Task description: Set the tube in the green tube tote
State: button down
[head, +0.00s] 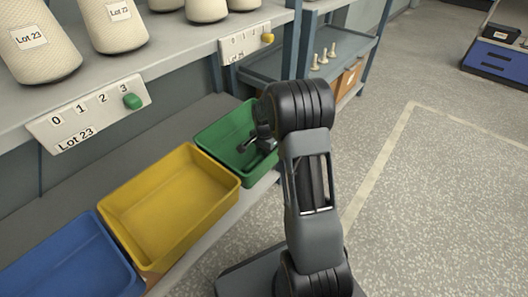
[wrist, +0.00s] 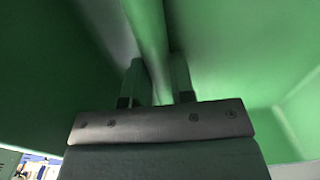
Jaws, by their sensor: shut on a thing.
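The green tube tote (head: 218,142) stands on the shelf at the end of the tote row in the head view. My gripper (head: 246,146) reaches down into it, near its right side. In the wrist view, green tote walls (wrist: 55,65) rise around my gripper (wrist: 157,88). The gripper is shut on the tube (wrist: 149,35), a slim, smooth rod that looks green in this light and runs between the fingers. The tube cannot be made out in the head view. Whether it touches the tote floor cannot be told.
A yellow tote (head: 165,205) and a blue tote (head: 75,262) stand to the left in the same row, both empty where visible. A shelf above bears several cones labelled Lot 23 (head: 32,42). Open floor (head: 440,210) lies to the right.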

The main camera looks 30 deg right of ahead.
jog(key=shift+f, duration=0.1)
jog(key=c, duration=1)
grip_release()
jog(key=shift+o, duration=0.2)
notch_tip(320, 180, up, 11)
jog(key=p, duration=0.5)
jog(key=s+a+r+n+t, duration=0.1)
jog(key=s+a+r+n, duration=0.2)
jog(key=s, duration=0.3)
jog(key=s+a+r+n, duration=0.3)
jog(key=s+a+n, duration=0.1)
jog(key=s, duration=0.3)
jog(key=s+a+r+n+t, duration=0.1)
jog(key=s+a+r+n, duration=0.2)
jog(key=s+n, duration=0.3)
jog(key=shift+s+a+t, duration=0.3)
jog(key=shift+s+a, duration=0.4)
jog(key=shift+s, duration=0.05)
